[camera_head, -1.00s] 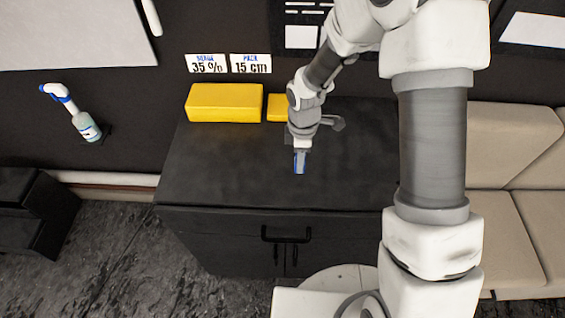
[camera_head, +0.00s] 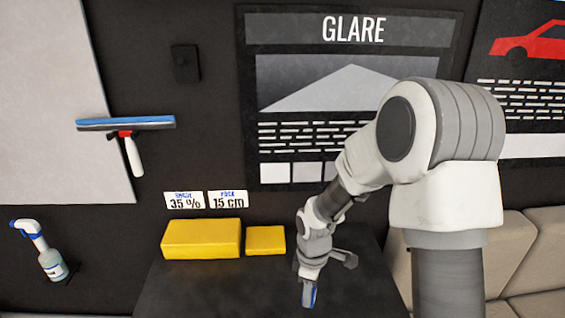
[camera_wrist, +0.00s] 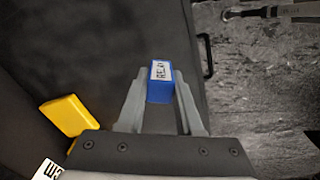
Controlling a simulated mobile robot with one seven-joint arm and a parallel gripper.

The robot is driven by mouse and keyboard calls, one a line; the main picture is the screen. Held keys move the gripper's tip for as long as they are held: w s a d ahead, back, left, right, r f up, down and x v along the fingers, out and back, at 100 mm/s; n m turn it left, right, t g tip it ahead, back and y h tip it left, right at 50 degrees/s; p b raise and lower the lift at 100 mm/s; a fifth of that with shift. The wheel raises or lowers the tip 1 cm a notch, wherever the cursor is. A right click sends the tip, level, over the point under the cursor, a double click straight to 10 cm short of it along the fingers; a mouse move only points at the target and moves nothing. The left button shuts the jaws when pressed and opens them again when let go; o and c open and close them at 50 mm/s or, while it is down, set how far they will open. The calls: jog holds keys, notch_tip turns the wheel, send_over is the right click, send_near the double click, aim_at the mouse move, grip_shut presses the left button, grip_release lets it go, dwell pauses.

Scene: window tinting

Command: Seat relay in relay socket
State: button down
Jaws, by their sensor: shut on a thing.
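The relay (camera_wrist: 160,88) is a small blue block with a white label reading "RELAY". My gripper (camera_wrist: 161,84) is shut on it, one finger on each side, in the wrist view. In the head view my gripper (camera_head: 309,290) points down over the dark cabinet top, and the blue relay (camera_head: 309,296) shows at its tip. I cannot make out a relay socket for certain in these frames. A small dark box (camera_head: 185,63) with a knob-like spot is on the wall at upper left, and I cannot tell what it is.
Two yellow blocks (camera_head: 201,239) (camera_head: 266,240) stand at the back of the dark cabinet (camera_head: 200,290). A squeegee (camera_head: 126,125) and a spray bottle (camera_head: 50,262) hang on the wall at left. A beige sofa (camera_head: 535,260) is at right. The cabinet top's middle is clear.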

jog(key=w+d+r+m, duration=0.1)
jog(key=d+m, duration=0.6)
jog(key=m, duration=0.7)
jog(key=shift+d+r, duration=0.2)
jog(key=shift+r, duration=0.2)
